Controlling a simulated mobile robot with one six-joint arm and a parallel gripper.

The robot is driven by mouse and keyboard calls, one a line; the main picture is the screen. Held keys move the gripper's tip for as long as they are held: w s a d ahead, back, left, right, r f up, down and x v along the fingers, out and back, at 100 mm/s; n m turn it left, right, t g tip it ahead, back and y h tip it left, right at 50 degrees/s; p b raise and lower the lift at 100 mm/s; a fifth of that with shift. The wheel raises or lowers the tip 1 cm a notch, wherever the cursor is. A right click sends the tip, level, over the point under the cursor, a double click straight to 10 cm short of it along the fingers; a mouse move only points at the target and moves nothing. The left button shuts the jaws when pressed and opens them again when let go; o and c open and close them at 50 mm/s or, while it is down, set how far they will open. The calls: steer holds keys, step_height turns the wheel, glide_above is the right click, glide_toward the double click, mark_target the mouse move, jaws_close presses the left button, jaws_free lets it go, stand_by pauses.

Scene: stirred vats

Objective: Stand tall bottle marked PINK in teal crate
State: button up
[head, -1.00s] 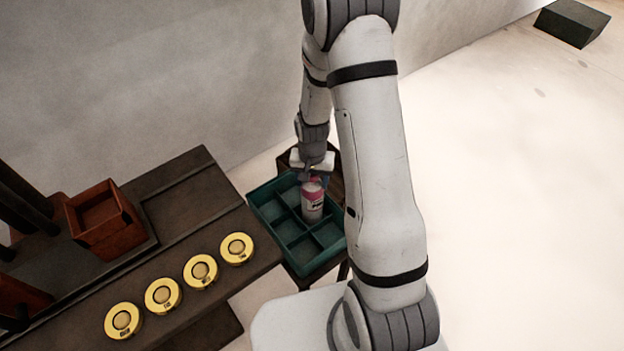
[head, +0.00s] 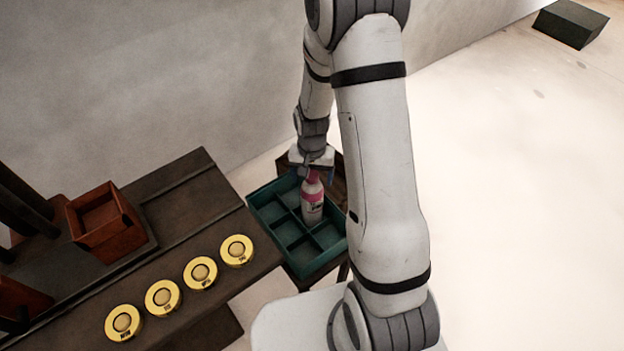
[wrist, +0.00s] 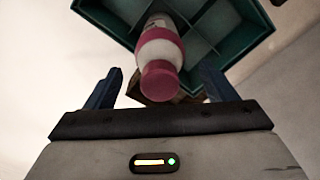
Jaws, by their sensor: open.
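The tall bottle (head: 312,205) is white with a pink cap and a pink band. It stands upright in a compartment of the teal crate (head: 271,214), on the crate's right side in the head view. My gripper (head: 312,172) is at the height of the bottle's cap, just behind it. In the wrist view the bottle (wrist: 160,55) stands between the two blue fingers of my gripper (wrist: 158,88), with a gap on each side. The gripper is open and not touching the bottle. The bottle's label is too small to read, and its base is hidden by the crate walls.
The teal crate rests on a dark stand beside a brown bench (head: 190,215). Several yellow round buttons (head: 236,250) line the bench's front edge. An orange-brown open box (head: 105,222) sits further left. A dark block (head: 571,23) lies far right on the bare floor.

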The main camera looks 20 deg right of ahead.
step_height(320, 180, up, 10)
steer(key=shift+f+p, duration=0.15)
steer(key=shift+p, duration=0.25)
steer(key=s+r+n+t, duration=0.2)
steer(key=s+r+n, duration=0.2)
steer(key=s+r, duration=1.2)
steer(key=shift+s+r+n, duration=0.3)
steer(key=shift+s, duration=0.35)
steer(key=shift+d, duration=0.1)
step_height(320, 180, up, 8)
steer(key=p, duration=0.7)
steer(key=shift+s+r+t+p, duration=0.15)
steer(key=shift+s+t+p, duration=0.05)
steer(key=shift+t+p, duration=0.1)
